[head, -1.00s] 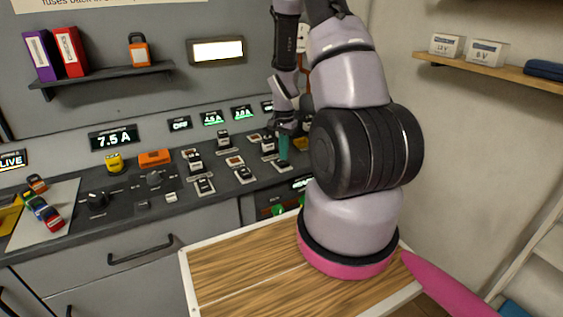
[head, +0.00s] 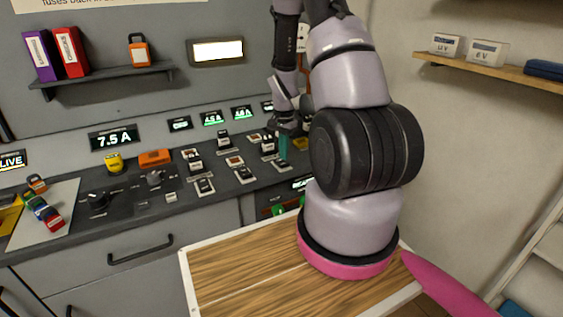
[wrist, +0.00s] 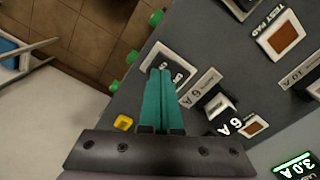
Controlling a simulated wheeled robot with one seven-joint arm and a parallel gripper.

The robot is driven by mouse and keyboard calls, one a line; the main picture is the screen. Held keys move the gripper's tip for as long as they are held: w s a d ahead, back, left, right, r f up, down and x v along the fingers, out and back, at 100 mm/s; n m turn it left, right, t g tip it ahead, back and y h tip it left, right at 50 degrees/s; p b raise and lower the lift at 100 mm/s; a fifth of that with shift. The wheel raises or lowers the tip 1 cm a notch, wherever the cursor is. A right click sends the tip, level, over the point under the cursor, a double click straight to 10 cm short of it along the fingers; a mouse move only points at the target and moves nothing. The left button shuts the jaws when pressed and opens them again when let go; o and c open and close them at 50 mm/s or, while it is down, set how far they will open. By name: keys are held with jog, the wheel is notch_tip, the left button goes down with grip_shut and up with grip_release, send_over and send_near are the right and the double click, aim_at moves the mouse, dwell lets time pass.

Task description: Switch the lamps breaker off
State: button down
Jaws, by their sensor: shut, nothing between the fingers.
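My gripper (wrist: 160,72) has two teal fingers pressed together with nothing between them. In the wrist view its tips are over a dark breaker with a pale frame (wrist: 181,72) at the panel's edge, hiding much of it. Whether they touch it, and which way its lever lies, I cannot tell. A tilted label plate (wrist: 199,87) beside it ends in "6 A"; its name is too blurred to read surely. In the head view my gripper (head: 284,142) is at the right end of the sloped panel (head: 225,203).
Several green knobs (wrist: 132,57) line the panel's front edge. A test pad (wrist: 281,38) is farther along. Lit displays (head: 212,118) run behind the breaker rows. A wooden-topped table (head: 235,270) stands in front.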

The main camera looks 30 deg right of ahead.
jog(key=shift+f, duration=0.95)
dwell(0.9)
jog(key=shift+r, duration=3.55)
notch_tip(320, 180, up, 12)
jog(key=n+t, duration=0.1)
jog(key=t, duration=0.1)
send_over(284, 163)
jog(key=a, duration=0.3)
jog(key=s+a+r+n+t, duration=0.2)
jog(key=s+a+r, duration=0.2)
jog(key=r, duration=0.6)
jog(key=s+a+r+n+t+y, duration=0.2)
jog(key=s+a+r, duration=0.4)
jog(key=s+r, duration=0.6)
jog(key=s+n+t, duration=0.1)
jog(key=s+n, duration=0.1)
jog(key=s, duration=0.1)
jog(key=shift+s+a+r, duration=0.2)
jog(key=shift+r, duration=0.15)
